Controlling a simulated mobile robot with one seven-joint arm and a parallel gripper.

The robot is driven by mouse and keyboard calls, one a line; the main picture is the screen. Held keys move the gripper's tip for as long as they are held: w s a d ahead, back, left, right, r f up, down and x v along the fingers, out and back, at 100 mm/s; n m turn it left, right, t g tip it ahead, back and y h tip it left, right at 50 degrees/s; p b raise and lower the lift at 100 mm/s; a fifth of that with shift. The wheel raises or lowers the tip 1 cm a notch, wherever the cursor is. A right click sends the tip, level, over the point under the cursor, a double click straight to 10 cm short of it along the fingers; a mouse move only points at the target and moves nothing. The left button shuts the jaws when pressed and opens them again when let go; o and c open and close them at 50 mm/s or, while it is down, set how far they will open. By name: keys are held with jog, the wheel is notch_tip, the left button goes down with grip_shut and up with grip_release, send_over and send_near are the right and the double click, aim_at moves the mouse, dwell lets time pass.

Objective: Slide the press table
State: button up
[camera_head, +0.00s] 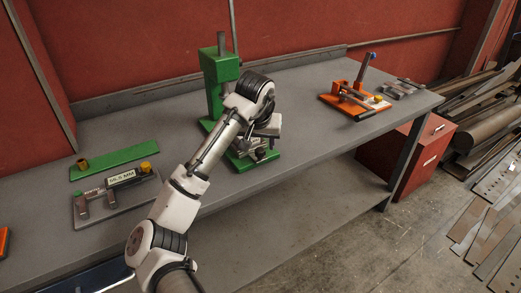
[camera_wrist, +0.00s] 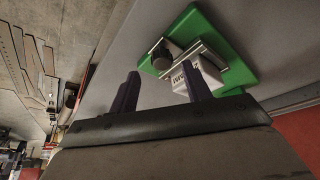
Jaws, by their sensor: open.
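The green press (camera_head: 213,95) stands on the workbench, partly hidden behind my arm in the head view. Its green base (camera_wrist: 195,20) shows in the wrist view, carrying a metal slide, the press table (camera_wrist: 178,57). A dark round knob (camera_wrist: 160,57) sits at the left end of the slide. A white block with dark lettering (camera_wrist: 206,74) lies beside the slide, partly behind a finger. My gripper (camera_wrist: 160,69) is open, its two dark fingers apart and pointing toward the knob and slide.
The grey workbench (camera_head: 310,130) has clear room right of the press. An orange fixture (camera_head: 349,102) stands near its right end. A green plate (camera_head: 115,162) and a grey fixture (camera_head: 95,205) lie left. A red cabinet (camera_head: 420,150) and metal stock are beyond the bench.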

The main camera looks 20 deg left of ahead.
jog(key=v, duration=0.9)
jog(key=shift+s+r+b, duration=0.25)
jog(key=shift+b, duration=0.05)
jog(key=shift+d, duration=0.1)
